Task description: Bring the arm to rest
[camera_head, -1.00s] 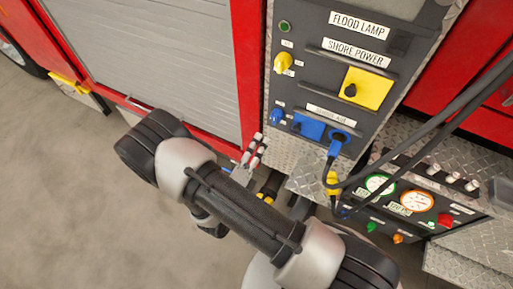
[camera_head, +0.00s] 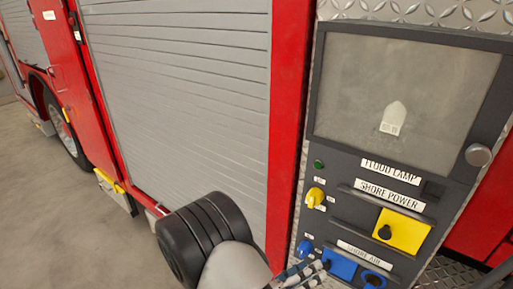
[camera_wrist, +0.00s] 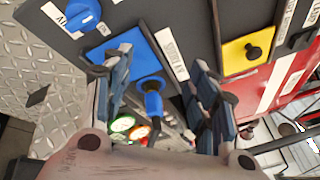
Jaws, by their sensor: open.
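My arm enters the head view from the bottom. My gripper (camera_head: 302,272) shows at the lower edge, in front of or close to the blue plate (camera_head: 341,265) of the panel. In the wrist view, the two fingers (camera_wrist: 162,78) stand apart with nothing held between them. A blue plug (camera_wrist: 152,88) at the blue plate (camera_wrist: 122,45) shows in the gap between the fingers, beyond them. I cannot tell how far the fingertips are from it.
The dark control panel (camera_head: 330,170) has a yellow knob (camera_head: 315,196), a blue knob (camera_head: 305,247) and a yellow plate (camera_head: 401,231). A grey shutter (camera_head: 185,95) and red truck body stand to the left. Open floor (camera_head: 75,235) lies at the lower left.

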